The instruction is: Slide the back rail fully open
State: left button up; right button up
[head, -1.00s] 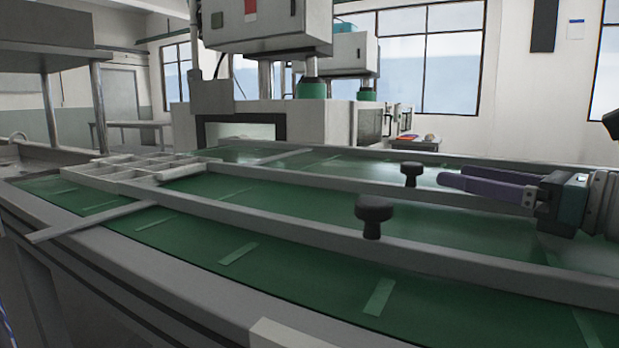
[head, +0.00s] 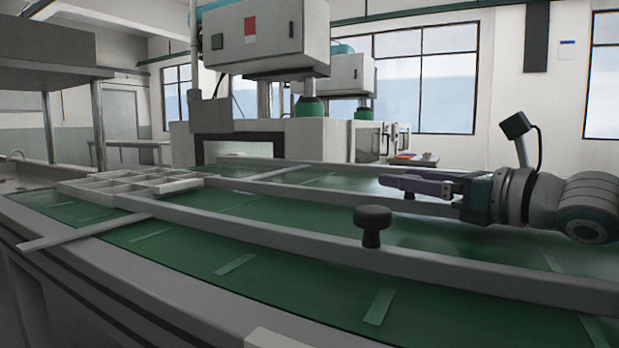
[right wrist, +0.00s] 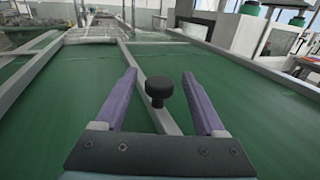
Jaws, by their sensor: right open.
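My right gripper (head: 386,184) is open at the back rail (right wrist: 171,121). Its purple fingers stand on either side of the black knob (right wrist: 158,88) of that rail in the right wrist view, with a gap on both sides. In the head view the fingers mostly hide this knob; a dark bit (head: 409,195) shows below them. The back rail lies across the green surface. My left gripper is not in view.
A front rail (head: 270,231) with its own black knob (head: 372,217) lies nearer. A pale divided tray (head: 108,187) sits at the far left. Grey machines (head: 262,40) stand behind. The green surface (head: 230,262) in front is mostly clear.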

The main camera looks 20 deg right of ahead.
jog(key=shift+c, duration=0.2)
grip_shut()
dwell(0.5)
dwell(0.9)
